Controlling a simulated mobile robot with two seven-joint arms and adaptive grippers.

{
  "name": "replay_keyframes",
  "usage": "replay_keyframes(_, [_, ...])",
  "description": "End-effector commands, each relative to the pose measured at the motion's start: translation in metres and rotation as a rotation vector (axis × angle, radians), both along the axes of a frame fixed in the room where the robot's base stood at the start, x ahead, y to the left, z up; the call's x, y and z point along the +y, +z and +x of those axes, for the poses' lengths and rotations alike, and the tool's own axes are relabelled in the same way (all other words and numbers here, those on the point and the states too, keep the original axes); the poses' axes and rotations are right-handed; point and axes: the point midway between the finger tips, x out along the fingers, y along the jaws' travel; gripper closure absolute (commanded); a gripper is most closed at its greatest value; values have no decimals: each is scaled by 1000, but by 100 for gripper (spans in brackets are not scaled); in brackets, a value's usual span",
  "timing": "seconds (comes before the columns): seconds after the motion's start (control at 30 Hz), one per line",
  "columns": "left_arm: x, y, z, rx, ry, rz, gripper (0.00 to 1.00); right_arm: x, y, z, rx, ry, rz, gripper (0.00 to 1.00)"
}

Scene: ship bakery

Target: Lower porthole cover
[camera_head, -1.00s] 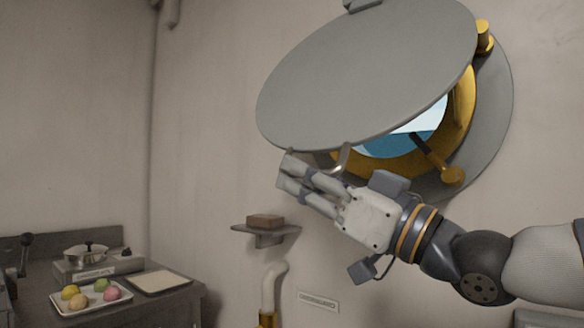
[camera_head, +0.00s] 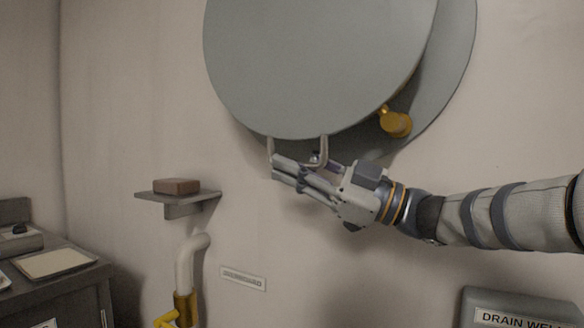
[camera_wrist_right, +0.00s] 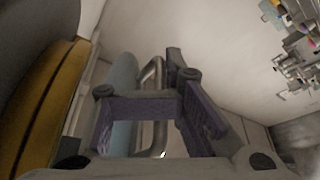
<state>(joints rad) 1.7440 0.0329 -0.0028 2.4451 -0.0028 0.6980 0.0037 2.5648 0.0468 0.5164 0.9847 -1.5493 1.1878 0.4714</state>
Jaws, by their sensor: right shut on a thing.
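The porthole cover (camera_head: 315,60), a large round grey disc, hangs over the porthole and hides its glass in the head view. Its top is cut off by the frame. A bent metal handle (camera_head: 270,148) sticks out at its lower edge. My right gripper (camera_head: 288,172) is shut on this handle, coming from the right. In the right wrist view, the handle bar (camera_wrist_right: 158,75) runs between the fingers, beside the cover's edge (camera_wrist_right: 122,80). The porthole's brass ring (camera_wrist_right: 42,105) shows at left there, so a gap seems to remain. My left gripper is not in view.
A brass latch knob (camera_head: 396,122) sticks out at the cover's lower right, over the grey wall flange (camera_head: 452,60). A small shelf (camera_head: 180,197) with a brown block (camera_head: 177,186) is left of the gripper. A pipe (camera_head: 186,262) and a drain well box (camera_head: 520,308) are lower.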

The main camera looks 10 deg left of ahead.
Motion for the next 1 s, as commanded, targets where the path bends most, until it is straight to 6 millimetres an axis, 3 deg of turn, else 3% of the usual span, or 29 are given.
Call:
replay_keyframes(0.03, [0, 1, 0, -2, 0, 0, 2, -4, 14, 1, -17, -13, 18, 100])
replay_keyframes(0.4, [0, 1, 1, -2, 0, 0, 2, -5, 15, 2, -21, -17, 18, 100])
replay_keyframes(0.5, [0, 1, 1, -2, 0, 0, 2, -5, 15, 2, -21, -18, 18, 73])
replay_keyframes(0.53, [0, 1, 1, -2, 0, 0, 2, -5, 15, 2, -21, -18, 18, 71])
replay_keyframes(1.0, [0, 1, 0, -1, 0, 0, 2, -3, 8, 2, -12, -11, 10, 71])
